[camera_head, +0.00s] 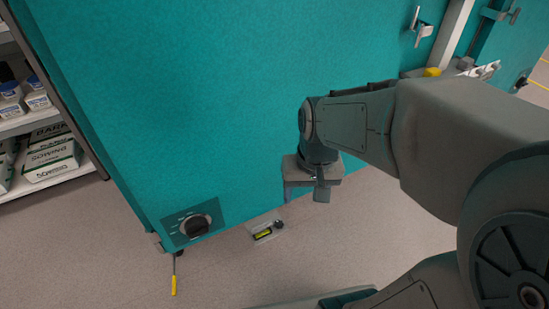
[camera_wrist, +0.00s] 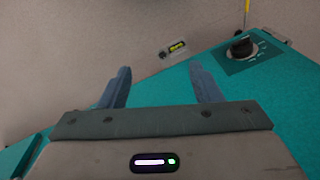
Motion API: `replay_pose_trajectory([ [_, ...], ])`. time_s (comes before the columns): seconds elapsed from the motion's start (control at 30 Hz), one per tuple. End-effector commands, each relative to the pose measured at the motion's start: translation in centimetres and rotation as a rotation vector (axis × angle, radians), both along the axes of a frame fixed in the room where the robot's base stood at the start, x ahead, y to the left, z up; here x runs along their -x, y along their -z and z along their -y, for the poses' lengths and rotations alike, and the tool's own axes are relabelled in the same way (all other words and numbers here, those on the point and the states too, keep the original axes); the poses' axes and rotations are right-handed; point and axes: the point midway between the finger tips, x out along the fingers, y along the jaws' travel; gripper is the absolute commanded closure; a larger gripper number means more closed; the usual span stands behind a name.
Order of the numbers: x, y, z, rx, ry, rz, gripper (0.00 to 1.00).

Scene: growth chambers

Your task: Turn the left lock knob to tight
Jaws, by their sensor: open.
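A black round knob (camera_head: 197,226) sits on a dark teal dial plate (camera_head: 178,218) at the lower left corner of the teal chamber front (camera_head: 230,110). It also shows in the wrist view (camera_wrist: 241,46), at the upper right. Small white marks surround the knob, but they are too small to read, so I cannot tell its setting. My gripper (camera_head: 305,193) is open and empty, to the right of the knob and apart from it. In the wrist view its two blue-grey fingers (camera_wrist: 160,71) are spread, with the knob to the right of them.
A small device with a yellow-green window (camera_head: 264,232) lies by the chamber's lower edge. A yellow-handled tool (camera_head: 174,284) hangs or lies below the knob. A shelf with boxes (camera_head: 50,157) stands at the left. A metal latch (camera_head: 422,27) is at the upper right. Floor below is mostly clear.

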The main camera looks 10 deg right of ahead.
Motion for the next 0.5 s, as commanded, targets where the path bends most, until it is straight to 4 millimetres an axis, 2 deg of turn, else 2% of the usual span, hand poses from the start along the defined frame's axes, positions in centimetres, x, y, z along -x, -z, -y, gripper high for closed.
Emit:
replay_pose_trajectory([
  [0.1,-3.7,0.8,0.0,-0.047,0.114,-0.036,0.42],
  [0.27,-8.5,2.9,0.2,-0.108,0.277,-0.076,0.42],
  [0.5,-15.2,7.9,0.8,-0.186,0.519,-0.14,0.42],
])
